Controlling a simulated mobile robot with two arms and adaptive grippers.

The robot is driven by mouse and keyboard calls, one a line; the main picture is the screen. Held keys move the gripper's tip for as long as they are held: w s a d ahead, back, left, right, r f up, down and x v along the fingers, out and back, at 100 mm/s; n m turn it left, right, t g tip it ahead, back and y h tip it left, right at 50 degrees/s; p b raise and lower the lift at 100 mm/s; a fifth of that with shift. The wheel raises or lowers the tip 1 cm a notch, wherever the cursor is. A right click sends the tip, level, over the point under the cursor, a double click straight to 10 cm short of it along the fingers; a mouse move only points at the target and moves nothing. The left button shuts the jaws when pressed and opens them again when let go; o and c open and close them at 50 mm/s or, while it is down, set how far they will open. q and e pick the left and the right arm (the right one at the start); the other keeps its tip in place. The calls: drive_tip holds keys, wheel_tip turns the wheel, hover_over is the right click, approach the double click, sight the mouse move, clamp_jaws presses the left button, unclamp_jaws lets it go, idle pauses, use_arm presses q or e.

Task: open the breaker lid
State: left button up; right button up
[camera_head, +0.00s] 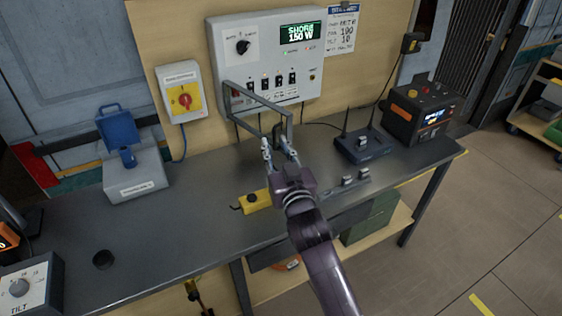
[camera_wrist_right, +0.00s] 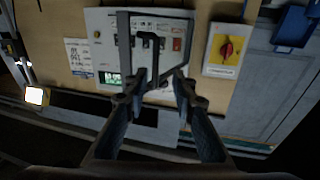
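The breaker lid (camera_head: 256,98) is a grey see-through frame on the front of the white power panel (camera_head: 222,48). It stands out from the panel at an angle, its left side close to the panel and its right side towards me. A dark handle (camera_head: 278,129) sits near its outer side. My right gripper (camera_head: 278,148) is at this handle with its fingers apart. In the right wrist view, the handle (camera_wrist_right: 149,40) reaches down towards the space between the fingertips (camera_wrist_right: 158,80); contact is unclear. My left gripper is out of view.
A grey box with a raised blue lid (camera_head: 120,125) stands on the workbench (camera_head: 190,225). A yellow device (camera_head: 256,201), a router (camera_head: 362,147) and a black unit (camera_head: 420,115) stand on the bench.

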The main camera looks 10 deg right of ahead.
drive_tip(key=s, duration=0.8)
drive_tip(key=shift+d, duration=0.3)
